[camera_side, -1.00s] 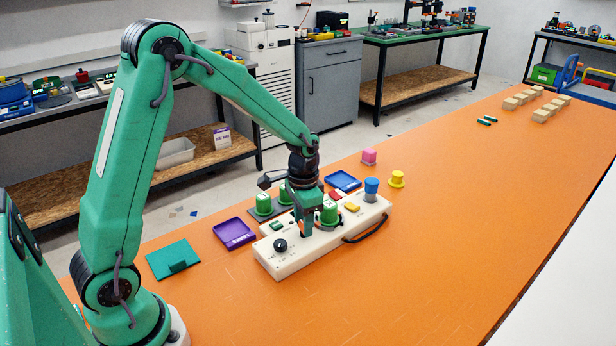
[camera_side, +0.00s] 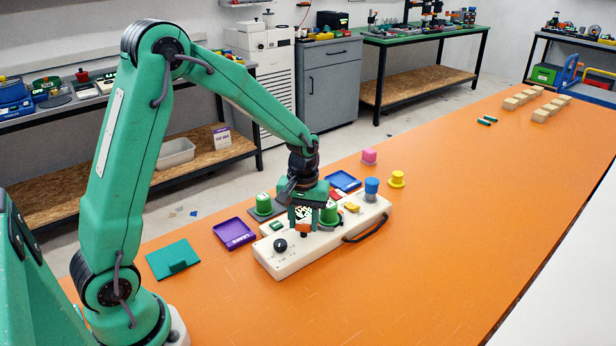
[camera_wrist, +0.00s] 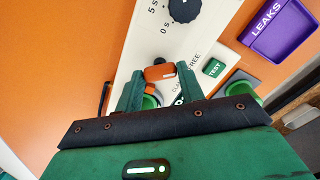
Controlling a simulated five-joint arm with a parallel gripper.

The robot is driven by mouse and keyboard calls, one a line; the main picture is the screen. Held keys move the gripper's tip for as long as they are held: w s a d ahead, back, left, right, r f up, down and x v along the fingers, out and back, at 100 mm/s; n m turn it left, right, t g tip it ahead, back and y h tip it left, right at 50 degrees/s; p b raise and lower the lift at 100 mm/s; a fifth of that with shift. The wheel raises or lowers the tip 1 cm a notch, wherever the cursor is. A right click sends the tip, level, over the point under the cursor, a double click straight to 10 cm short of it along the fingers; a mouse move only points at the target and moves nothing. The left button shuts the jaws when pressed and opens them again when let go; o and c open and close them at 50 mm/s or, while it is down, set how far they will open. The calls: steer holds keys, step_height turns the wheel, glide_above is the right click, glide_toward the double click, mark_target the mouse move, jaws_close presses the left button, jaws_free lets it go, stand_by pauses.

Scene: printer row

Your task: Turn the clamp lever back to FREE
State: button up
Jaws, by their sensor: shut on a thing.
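The clamp lever's orange end (camera_wrist: 160,73) shows between my fingertips in the wrist view; a bit of orange (camera_side: 304,234) shows under my gripper (camera_side: 304,228) in the side view. My gripper (camera_wrist: 161,77) is shut on the lever, one finger on each side. The cream machine panel (camera_wrist: 150,38) carries the lever. The printed word FREE (camera_wrist: 191,55) lies just right of the lever in the wrist view. Other lettering below it is partly covered. The lever's pivot is hidden by my gripper, so its exact angle is unclear.
A green capped cylinder (camera_side: 329,212) stands close to my gripper. A purple LEAKS tray (camera_side: 233,233) and teal plate (camera_side: 173,259) lie left. The orange table's (camera_side: 430,240) front right is clear.

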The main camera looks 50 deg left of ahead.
mark_target(303, 225)
steer(key=shift+r+n, duration=0.1)
steer(key=shift+n, duration=0.5)
steer(key=o, duration=1)
steer(key=shift+r, duration=3.85)
steer(key=shift+r, duration=0.1)
